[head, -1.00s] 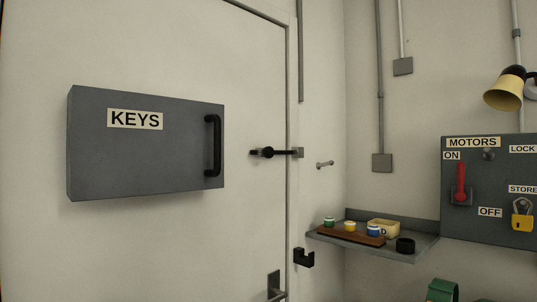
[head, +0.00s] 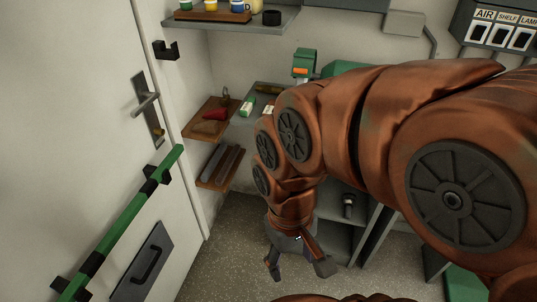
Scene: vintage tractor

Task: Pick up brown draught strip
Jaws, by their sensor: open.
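In the head view, a low wooden shelf (head: 208,183) on the wall beside the door holds long, narrow strips (head: 229,164) lying side by side. They look greyish brown, and I cannot tell for certain which is the brown draught strip. My gripper (head: 298,270) points down over the speckled floor, to the right of and nearer than that shelf. Its fingers are spread apart with nothing visible between them. My arm covers part of the view to the right of the shelves.
Above, another wooden shelf (head: 199,130) holds a red item (head: 215,114). A grey shelf (head: 237,119) carries small items. The door has a lever handle (head: 146,102) and a green bar (head: 123,218). A grey open cabinet (head: 337,239) stands behind my gripper. Floor (head: 228,235) left of it is clear.

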